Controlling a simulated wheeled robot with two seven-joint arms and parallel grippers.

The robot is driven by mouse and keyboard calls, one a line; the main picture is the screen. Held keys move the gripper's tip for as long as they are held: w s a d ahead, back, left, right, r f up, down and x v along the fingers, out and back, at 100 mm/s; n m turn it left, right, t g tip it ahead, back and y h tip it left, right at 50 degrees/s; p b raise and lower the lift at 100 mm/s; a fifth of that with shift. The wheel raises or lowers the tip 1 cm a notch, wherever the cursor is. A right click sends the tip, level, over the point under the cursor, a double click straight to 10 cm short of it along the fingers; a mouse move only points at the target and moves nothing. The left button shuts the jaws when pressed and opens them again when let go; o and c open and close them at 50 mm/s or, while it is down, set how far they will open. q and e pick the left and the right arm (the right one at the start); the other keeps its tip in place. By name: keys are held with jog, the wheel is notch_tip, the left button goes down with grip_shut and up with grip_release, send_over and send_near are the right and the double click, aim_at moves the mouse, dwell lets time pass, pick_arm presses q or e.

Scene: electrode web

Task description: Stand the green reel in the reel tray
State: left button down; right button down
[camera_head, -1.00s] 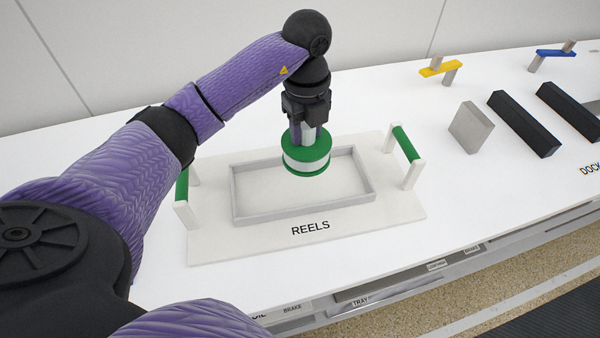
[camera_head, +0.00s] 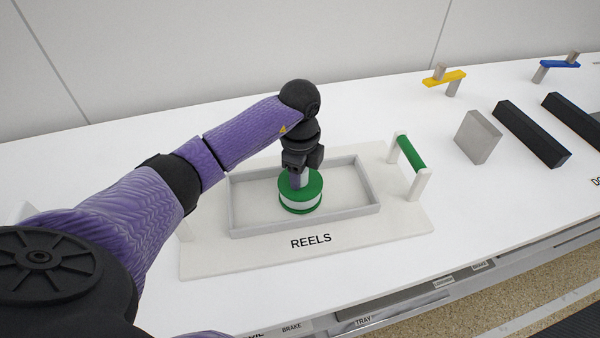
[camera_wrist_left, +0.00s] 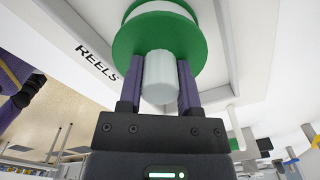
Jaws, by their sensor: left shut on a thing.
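The green reel (camera_head: 301,203) has green flanges and a white band around its middle. It is upright inside the walls of the reel tray, at the left half; I cannot tell whether it touches the floor. The reel tray (camera_head: 345,226) is a white board with a raised grey rim, marked REELS. My left gripper (camera_head: 300,179) points down from above and is shut on the reel's pale hub. In the left wrist view the fingers (camera_wrist_left: 160,85) flank the hub, with the green flange (camera_wrist_left: 128,42) beyond. My right gripper is not in view.
A green-barred handle (camera_head: 411,155) stands at the tray's right end. To the right are a grey block (camera_head: 477,137), black bars (camera_head: 531,135), a yellow-topped piece (camera_head: 444,77) and a blue-topped piece (camera_head: 559,64). The tray's right half is empty.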

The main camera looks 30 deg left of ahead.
pick_arm(q)
jog(key=shift+f, duration=0.1)
jog(key=shift+c, duration=2)
grip_release()
jog(key=shift+o, duration=0.6)
notch_tip(320, 180, up, 12)
jog(key=p, duration=0.4)
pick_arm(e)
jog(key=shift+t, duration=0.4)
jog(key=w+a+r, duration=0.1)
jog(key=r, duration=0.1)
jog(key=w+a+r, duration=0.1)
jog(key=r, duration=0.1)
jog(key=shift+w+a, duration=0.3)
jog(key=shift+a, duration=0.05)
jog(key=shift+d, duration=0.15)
